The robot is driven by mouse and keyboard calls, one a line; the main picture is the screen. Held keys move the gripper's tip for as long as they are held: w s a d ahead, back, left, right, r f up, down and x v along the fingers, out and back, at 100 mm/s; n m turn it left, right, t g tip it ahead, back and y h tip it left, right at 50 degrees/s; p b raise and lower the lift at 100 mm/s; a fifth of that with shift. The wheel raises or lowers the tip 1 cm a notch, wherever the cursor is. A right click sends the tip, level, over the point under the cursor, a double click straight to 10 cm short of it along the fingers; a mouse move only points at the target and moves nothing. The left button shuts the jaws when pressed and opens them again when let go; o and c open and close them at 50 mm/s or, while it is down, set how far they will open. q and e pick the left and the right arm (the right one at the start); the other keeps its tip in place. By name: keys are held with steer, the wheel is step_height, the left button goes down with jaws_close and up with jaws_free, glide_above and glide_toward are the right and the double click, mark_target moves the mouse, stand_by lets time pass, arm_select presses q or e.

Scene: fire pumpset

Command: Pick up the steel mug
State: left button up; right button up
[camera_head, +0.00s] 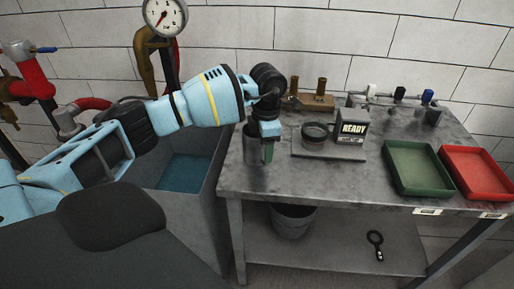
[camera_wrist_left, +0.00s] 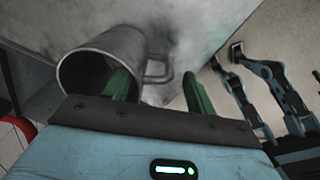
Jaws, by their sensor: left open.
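The steel mug (camera_head: 251,145) stands at the left end of the grey workbench (camera_head: 262,184), partly hidden by my left gripper in the head view. In the left wrist view the mug (camera_wrist_left: 112,47) shows its open mouth, with its handle (camera_wrist_left: 160,69) on the right side. My left gripper (camera_head: 268,152) is open, its green fingers pointing down at the mug. In the wrist view the gripper (camera_wrist_left: 158,88) has one finger overlapping the mug's wall and the other right of the handle, so the handle appears between them. I cannot tell whether a finger touches the mug. My right gripper is not clearly seen.
A green tray (camera_head: 418,190) and a red tray (camera_head: 480,196) lie further right. A blue-bottomed tank (camera_head: 185,170) is left of the bench. A bucket (camera_head: 292,222) and magnifier (camera_head: 375,238) are on the lower shelf.

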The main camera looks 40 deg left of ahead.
arm_select(q)
jaws_close()
stand_by(0.4)
steer(key=shift+r, duration=0.15)
steer(key=shift+r, duration=1.7)
steer(key=s+d+r, duration=0.1)
steer(key=s+d, duration=0.9)
steer(key=d, duration=0.2)
steer(key=shift+d+r+b, duration=0.15)
steer(key=shift+b, duration=0.2)
stand_by(1.0)
